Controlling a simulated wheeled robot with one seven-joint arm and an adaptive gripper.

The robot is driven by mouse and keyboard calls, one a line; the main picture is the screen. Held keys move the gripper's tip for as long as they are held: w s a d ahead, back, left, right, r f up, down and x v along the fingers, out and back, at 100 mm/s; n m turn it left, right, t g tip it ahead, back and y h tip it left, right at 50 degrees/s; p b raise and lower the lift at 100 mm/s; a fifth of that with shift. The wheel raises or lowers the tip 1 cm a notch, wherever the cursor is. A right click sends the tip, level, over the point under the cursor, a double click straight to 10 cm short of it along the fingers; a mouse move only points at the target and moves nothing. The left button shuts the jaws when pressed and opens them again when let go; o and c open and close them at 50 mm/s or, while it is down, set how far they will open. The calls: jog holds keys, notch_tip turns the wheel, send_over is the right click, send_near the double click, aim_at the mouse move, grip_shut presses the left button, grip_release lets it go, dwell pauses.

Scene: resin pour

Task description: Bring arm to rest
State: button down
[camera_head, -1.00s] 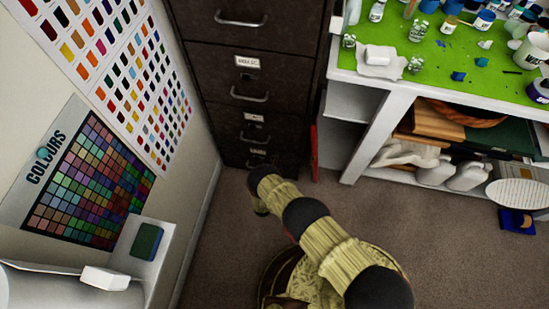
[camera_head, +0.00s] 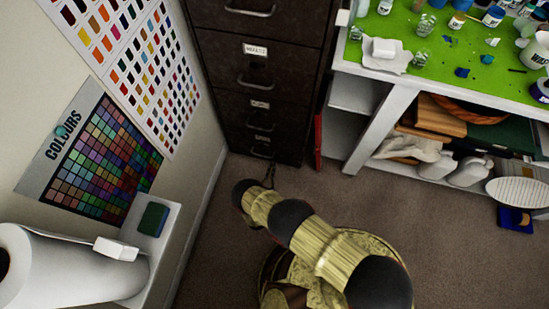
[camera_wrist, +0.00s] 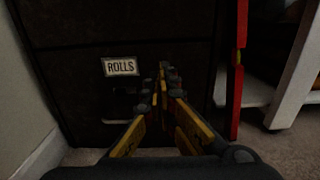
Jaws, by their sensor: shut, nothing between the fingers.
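My gripper (camera_wrist: 163,70) shows in the wrist view, with its yellow and dark fingers brought together and nothing between them. It points at the lower front of the dark filing cabinet (camera_wrist: 60,70), near a drawer label reading "ROLLS" (camera_wrist: 119,66). I cannot tell the distance to the cabinet. In the head view my arm (camera_head: 320,245) reaches out low over the carpet, its far end in front of the cabinet (camera_head: 262,75). The gripper itself is mostly hidden there behind the arm.
A white workbench (camera_head: 380,125) with a green top (camera_head: 430,50) holds bottles and jars at right. Its lower shelf holds wood pieces and white containers. A red upright object (camera_head: 318,140) stands between cabinet and bench. A paper roll (camera_head: 75,270) is at lower left.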

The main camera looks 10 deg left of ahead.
jog(key=shift+s+f, duration=0.1)
jog(key=shift+s, duration=0.1)
jog(key=s+d+f+m+g+h, duration=0.25)
jog(key=s+d+h, duration=0.2)
jog(key=d, duration=0.65)
jog(key=s+d+r+m+g+h, duration=0.2)
jog(key=d+r+m+g+h, duration=0.1)
jog(key=d+r+h, duration=0.1)
jog(key=s+d+r+m+g+y+p, duration=0.1)
jog(key=s+r+m+g+y, duration=0.2)
jog(key=r+m+g, duration=1.35)
jog(key=s+d+r+m+t+y+p, duration=0.1)
jog(key=s+d+r+m+t+y, duration=0.2)
jog(key=r, duration=2.8)
jog(key=s+d+r+m+t+y, duration=0.1)
jog(key=s+d+r+m+t, duration=0.1)
jog(key=r, duration=0.7)
jog(key=s+d+r+m+t+y+p, duration=0.1)
jog(key=s+d+r+m+t, duration=0.1)
jog(key=r, duration=0.8)
jog(key=s+d+r+m+t+y+p, duration=0.1)
jog(key=s+d+r+m+t+y, duration=0.1)
jog(key=d+r+m, duration=0.4)
notch_tip(320, 180, up, 4)
jog(key=shift+s+d+f+t, duration=0.15)
jog(key=shift+s+t, duration=0.15)
jog(key=shift+s, duration=0.45)
